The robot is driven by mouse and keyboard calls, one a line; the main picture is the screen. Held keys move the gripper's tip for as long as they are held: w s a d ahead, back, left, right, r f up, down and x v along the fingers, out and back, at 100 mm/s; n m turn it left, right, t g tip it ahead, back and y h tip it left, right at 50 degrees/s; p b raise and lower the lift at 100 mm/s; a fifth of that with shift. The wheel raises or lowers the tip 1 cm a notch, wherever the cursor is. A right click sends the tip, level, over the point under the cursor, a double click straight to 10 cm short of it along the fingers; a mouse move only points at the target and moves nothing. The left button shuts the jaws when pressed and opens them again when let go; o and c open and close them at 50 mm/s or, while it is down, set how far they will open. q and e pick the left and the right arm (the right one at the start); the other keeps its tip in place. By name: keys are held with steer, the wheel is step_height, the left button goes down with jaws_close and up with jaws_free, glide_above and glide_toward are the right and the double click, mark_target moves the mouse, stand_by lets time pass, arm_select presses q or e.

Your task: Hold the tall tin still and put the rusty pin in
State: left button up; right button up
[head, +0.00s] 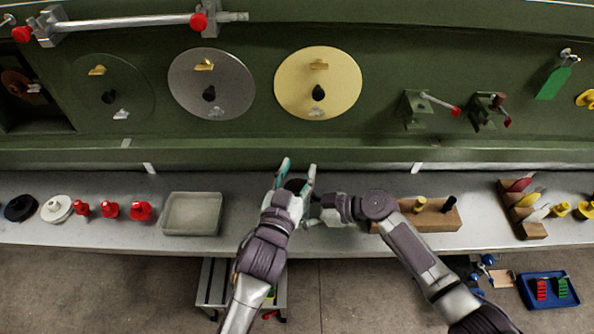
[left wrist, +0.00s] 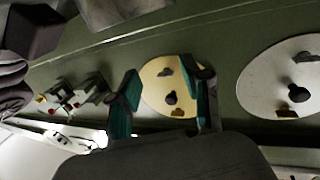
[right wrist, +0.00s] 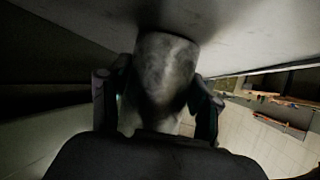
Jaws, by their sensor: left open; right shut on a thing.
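My right gripper (right wrist: 158,105) is shut on a grey, worn, rounded thing, apparently the tall tin (right wrist: 165,75), which fills the space between its fingers in the right wrist view. In the head view my right gripper (head: 322,208) is low over the bench, beside my left gripper, and the tin is mostly hidden by the grippers. My left gripper (head: 297,172) is open, with teal fingertips pointing toward the green wall. In the left wrist view its fingers (left wrist: 167,100) are apart with nothing between them. I cannot make out the rusty pin in any view.
A grey tray (head: 191,232) stands left of the grippers, with several red pieces (head: 110,210) beyond it. A wooden block (head: 405,217) with a yellow and a black peg stands right. The green wall carries a yellow disc (head: 345,85) and a grey disc (head: 235,85).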

arm_select(q)
step_height(320, 180, up, 8)
stand_by(0.9)
arm_select(e)
steer(key=o, duration=0.9)
steer(key=shift+o, duration=0.2)
